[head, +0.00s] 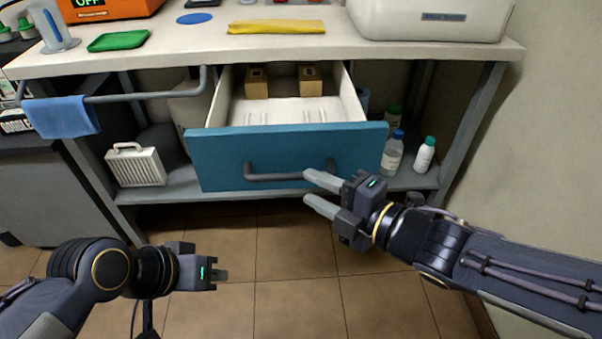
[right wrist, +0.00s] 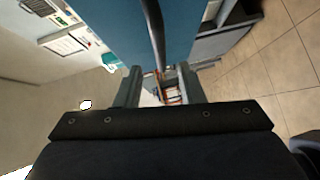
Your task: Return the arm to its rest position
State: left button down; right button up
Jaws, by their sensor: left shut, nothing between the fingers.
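My right gripper (head: 314,193) is open at the right end of the drawer handle (head: 288,177), with its fingers apart. In the right wrist view my right gripper (right wrist: 160,85) shows a gap between its fingers, and the handle bar (right wrist: 153,30) runs down toward that gap. I cannot tell whether a finger touches it. My left gripper (head: 222,275) is shut and empty, low over the floor in front of the bench. The blue-fronted drawer (head: 225,158) stands pulled out, with two tan boxes (head: 257,84) (head: 311,80) at its back.
The bench top (head: 200,48) holds a green tray (head: 118,41), a yellow cloth (head: 277,27) and a white machine (head: 430,18). A blue towel (head: 62,117) hangs on a rail at left. Bottles (head: 424,154) stand on the lower shelf. The tiled floor (head: 290,300) between my arms is clear.

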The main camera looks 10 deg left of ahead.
jog(key=shift+s+d, duration=0.2)
jog(key=shift+d, duration=0.2)
jog(key=w+d+f+m+t+h, duration=0.1)
jog(key=d+f+m+t+h, duration=0.1)
jog(key=d+m+h, duration=0.5)
jog(key=w+d+f+m+t+h, duration=0.1)
jog(key=w+d+m+t+h, duration=0.1)
jog(key=d+m, duration=0.75)
jog(key=s+d+f+m+g+h, duration=0.1)
jog(key=s+d+f+m+g, duration=0.25)
jog(key=s+m, duration=0.4)
jog(key=s+d+f+m+g+h, duration=0.1)
jog(key=s+d+f+m+g, duration=0.15)
jog(key=s+d+m, duration=0.45)
notch_tip(320, 180, up, 32)
jog(key=s+a+p, duration=0.1)
jog(key=p, duration=3.1)
jog(key=shift+a+n+p, duration=0.4)
